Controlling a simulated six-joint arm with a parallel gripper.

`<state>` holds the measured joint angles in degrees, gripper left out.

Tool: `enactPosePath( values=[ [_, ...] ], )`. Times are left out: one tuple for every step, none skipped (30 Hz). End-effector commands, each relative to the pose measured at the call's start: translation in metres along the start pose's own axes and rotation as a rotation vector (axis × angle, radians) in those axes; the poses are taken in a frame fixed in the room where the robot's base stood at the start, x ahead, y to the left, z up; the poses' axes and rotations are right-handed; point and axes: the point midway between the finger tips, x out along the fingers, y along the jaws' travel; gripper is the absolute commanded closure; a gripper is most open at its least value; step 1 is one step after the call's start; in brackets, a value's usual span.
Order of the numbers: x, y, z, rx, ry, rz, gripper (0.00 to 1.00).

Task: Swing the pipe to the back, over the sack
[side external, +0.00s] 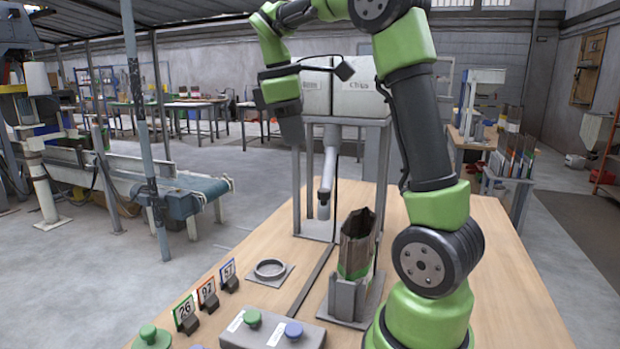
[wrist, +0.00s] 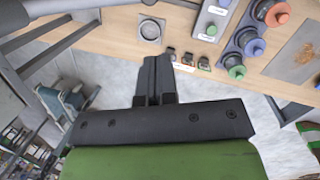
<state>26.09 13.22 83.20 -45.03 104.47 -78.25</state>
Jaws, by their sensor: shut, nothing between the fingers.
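The grey pipe (side external: 328,165) hangs below the white hopper, and its lower end is over the table near the stand's base. The sack (side external: 356,240) stands open at the top in a grey holder (side external: 348,300), to the right of the pipe's end and nearer the camera. A green band shows low on the sack. My gripper (side external: 297,138) is shut and empty, pointing down just left of the pipe's upper part. I cannot tell whether it touches the pipe. In the wrist view my gripper's fingers (wrist: 155,65) are together with nothing between them.
The white hopper (side external: 352,95) sits on a grey frame. A ring on a plate (side external: 270,268), number cards (side external: 207,295) and a button box (side external: 272,330) are on the near left of the table. Grey bars cross the wrist view's upper left.

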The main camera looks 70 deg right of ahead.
Motion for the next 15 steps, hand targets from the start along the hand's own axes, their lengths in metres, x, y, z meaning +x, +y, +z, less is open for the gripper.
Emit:
enactPosePath(
  values=[
    [-0.003,-0.001,-0.015,-0.096,-0.045,-0.004,1.0],
    [-0.004,-0.003,-0.022,-0.142,-0.069,-0.007,1.0],
    [-0.006,-0.005,-0.03,-0.196,-0.097,-0.011,1.0],
    [-0.007,-0.006,-0.035,-0.229,-0.114,-0.014,1.0],
    [-0.008,-0.007,-0.039,-0.255,-0.128,-0.017,1.0],
    [-0.009,-0.009,-0.043,-0.283,-0.142,-0.019,1.0],
    [-0.01,-0.01,-0.045,-0.298,-0.149,-0.02,1.0],
    [-0.01,-0.011,-0.047,-0.31,-0.155,-0.022,1.0],
    [-0.01,-0.012,-0.049,-0.319,-0.16,-0.024,1.0],
    [-0.009,-0.012,-0.049,-0.323,-0.163,-0.024,1.0],
    [-0.008,-0.012,-0.048,-0.325,-0.164,-0.025,1.0],
    [-0.005,-0.012,-0.048,-0.327,-0.166,-0.026,1.0],
    [-0.003,-0.012,-0.047,-0.326,-0.167,-0.025,1.0],
    [0.0,-0.012,-0.046,-0.326,-0.167,-0.027,1.0],
    [0.004,-0.012,-0.045,-0.324,-0.167,-0.027,1.0]
  ],
)
